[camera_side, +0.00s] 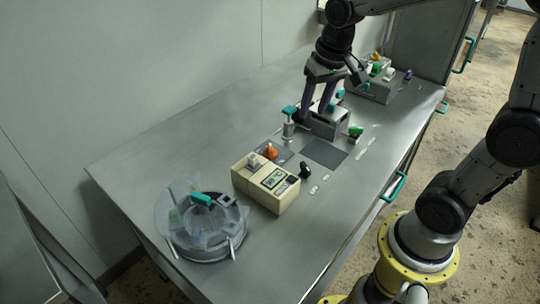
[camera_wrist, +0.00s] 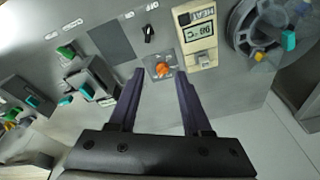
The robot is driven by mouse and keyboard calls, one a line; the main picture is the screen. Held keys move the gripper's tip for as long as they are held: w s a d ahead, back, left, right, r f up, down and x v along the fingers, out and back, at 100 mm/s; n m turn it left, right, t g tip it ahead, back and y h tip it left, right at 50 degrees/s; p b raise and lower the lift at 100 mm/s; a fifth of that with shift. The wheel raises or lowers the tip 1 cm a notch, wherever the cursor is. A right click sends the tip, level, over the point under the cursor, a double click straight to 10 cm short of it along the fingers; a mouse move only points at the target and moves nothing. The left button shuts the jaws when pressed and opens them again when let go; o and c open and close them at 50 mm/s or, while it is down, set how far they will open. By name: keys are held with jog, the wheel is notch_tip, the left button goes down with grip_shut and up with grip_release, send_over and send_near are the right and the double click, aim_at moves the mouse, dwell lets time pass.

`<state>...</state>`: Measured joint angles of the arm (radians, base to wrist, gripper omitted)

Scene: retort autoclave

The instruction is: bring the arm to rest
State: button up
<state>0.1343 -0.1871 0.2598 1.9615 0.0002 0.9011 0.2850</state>
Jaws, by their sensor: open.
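My gripper (camera_side: 314,112) hangs above the steel bench, fingers pointing down, in front of or over a grey block fixture (camera_side: 328,124). In the wrist view my gripper (camera_wrist: 160,76) has its two dark purple fingers wide apart with nothing held between them. An orange knob (camera_wrist: 162,70) on a small plate shows beyond the fingertips, in line with the gap. The side view also shows this orange knob (camera_side: 270,151), behind the beige control box (camera_side: 265,186). I cannot tell the exact height of the fingertips above the fixture.
A round vessel with a clear lid (camera_side: 182,248) stands at the bench's near left end. A small teal-topped post (camera_side: 289,125) and a green knob (camera_side: 355,131) flank the fixture. A black switch (camera_side: 305,170) is beside the control box. The bench's left rear (camera_side: 190,140) is clear.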

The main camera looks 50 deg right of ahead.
jog(key=s+a+r+n+t, duration=0.1)
jog(key=s+a+n, duration=0.1)
jog(key=s, duration=0.6)
jog(key=s+a+r+n+t, duration=0.1)
jog(key=s+a+n+t, duration=0.1)
jog(key=s, duration=0.6)
jog(key=shift+a+r+n, duration=0.2)
jog(key=shift+r+n, duration=0.2)
